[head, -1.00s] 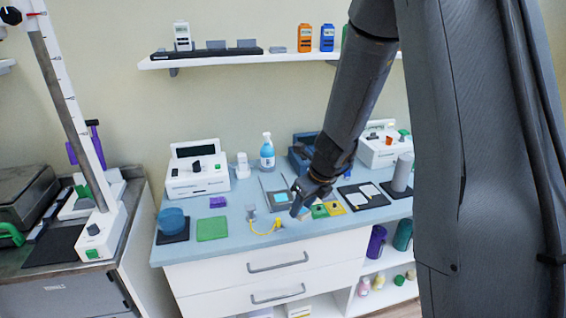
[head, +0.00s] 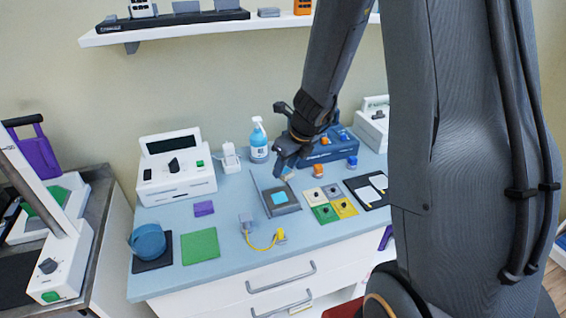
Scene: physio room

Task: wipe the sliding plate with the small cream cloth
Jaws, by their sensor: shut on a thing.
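The sliding plate (head: 289,209) is a grey plate with a light blue square on it, lying between thin rails on the blue-grey worktop. My gripper (head: 286,168) is above the far end of the plate, pointing down. It is shut on the small cream cloth (head: 288,177), of which only a small bit shows below the fingers. I cannot tell whether the cloth touches the plate.
Coloured square pads with knobs (head: 325,214) lie right of the plate. A blue box (head: 341,150) and spray bottle (head: 259,142) stand behind. A yellow cable (head: 262,246) lies in front. A green mat (head: 200,246) lies left.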

